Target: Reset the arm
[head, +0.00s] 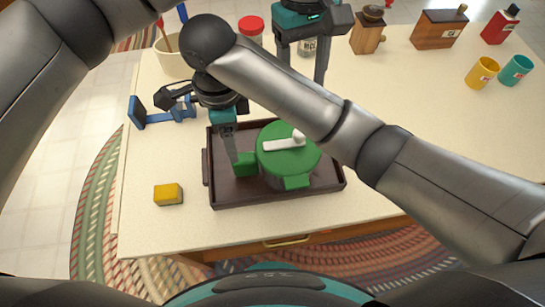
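My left gripper (302,75) hangs at the top centre, beyond the tray, with its two fingers apart and nothing visibly held between them. My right arm comes in from the right and crosses over the table. Its gripper (236,170) points down at the left side of a green pot, with its fingertips at the green handle (246,163). I see the fingers nearly edge-on and cannot tell whether they grip it. The pot (300,165) has a green lid with a white bar on top and sits in a dark brown tray (235,196).
A yellow block (168,194) lies left of the tray, a blue stand (137,112) behind it. A cream pot (172,62) and red-lidded jar (251,28) stand further back. Wooden boxes, a red bottle (500,25) and two cups (482,72) are at right. Tabletop between is clear.

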